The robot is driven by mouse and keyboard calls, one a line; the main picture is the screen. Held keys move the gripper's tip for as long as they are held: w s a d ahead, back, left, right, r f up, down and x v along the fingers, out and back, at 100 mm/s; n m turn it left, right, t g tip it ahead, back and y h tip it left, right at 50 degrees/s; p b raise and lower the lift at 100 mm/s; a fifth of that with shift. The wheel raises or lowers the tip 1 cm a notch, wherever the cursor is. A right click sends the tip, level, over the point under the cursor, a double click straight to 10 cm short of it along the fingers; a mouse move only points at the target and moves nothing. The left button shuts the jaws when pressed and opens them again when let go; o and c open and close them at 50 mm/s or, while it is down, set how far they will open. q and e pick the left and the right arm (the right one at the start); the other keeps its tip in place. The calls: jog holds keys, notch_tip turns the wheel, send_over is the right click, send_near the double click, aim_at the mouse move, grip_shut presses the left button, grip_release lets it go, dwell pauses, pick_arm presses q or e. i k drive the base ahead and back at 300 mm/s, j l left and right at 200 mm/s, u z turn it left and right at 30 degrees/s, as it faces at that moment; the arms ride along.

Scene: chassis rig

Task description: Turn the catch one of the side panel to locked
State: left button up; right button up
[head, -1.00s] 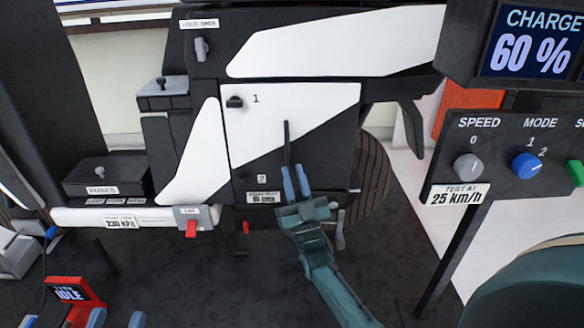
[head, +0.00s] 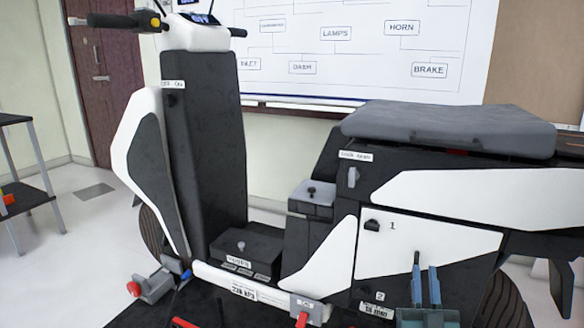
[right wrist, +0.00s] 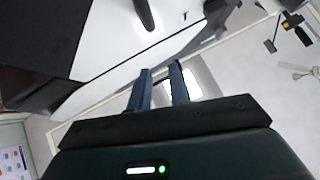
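The side panel (head: 398,258), white above and black below, is on the scooter's body at the right of the head view. Catch one (head: 372,225) is a small black knob at the panel's upper left, beside the number 1, with its wider side lying across. A slim dark upright bar (head: 416,260) stands on the panel. My right gripper (head: 427,268) is below and right of catch one, in front of the panel and close to this bar. In the right wrist view its two blue fingers (right wrist: 161,72) are apart with nothing between them. My left gripper is out of view.
A second catch (head: 367,295) marked 2 is at the panel's lower left. A grey lever (head: 352,177) is above the panel under the seat (head: 450,130). A red-tipped lever (head: 302,318) is at the sill. Free floor (head: 75,240) lies at left.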

aim_at(372, 225)
jog(key=k+j, duration=0.1)
jog(key=k, duration=0.85)
